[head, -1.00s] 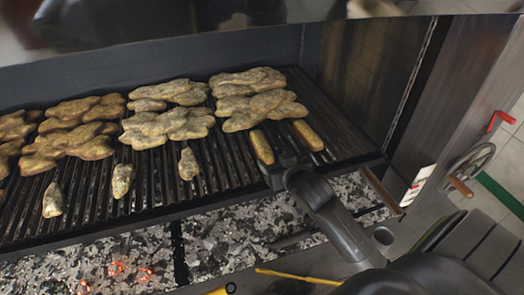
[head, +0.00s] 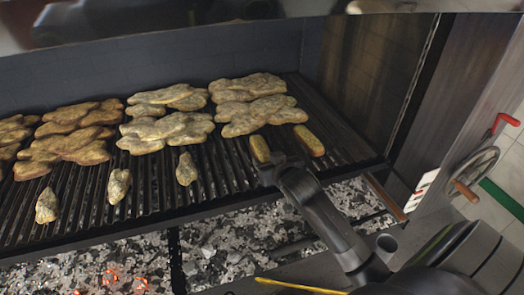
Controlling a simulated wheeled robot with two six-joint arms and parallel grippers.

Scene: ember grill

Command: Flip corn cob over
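Two yellow corn cobs lie on the right part of the dark grill grate (head: 340,150). The left corn cob (head: 260,148) and the right corn cob (head: 309,140) lie apart, both pointing away from me. My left gripper is not in view.
Large browned pieces of meat (head: 165,130) cover the grate's back and left. Several small pieces (head: 119,186) lie nearer the front. Glowing coals (head: 112,278) lie below.

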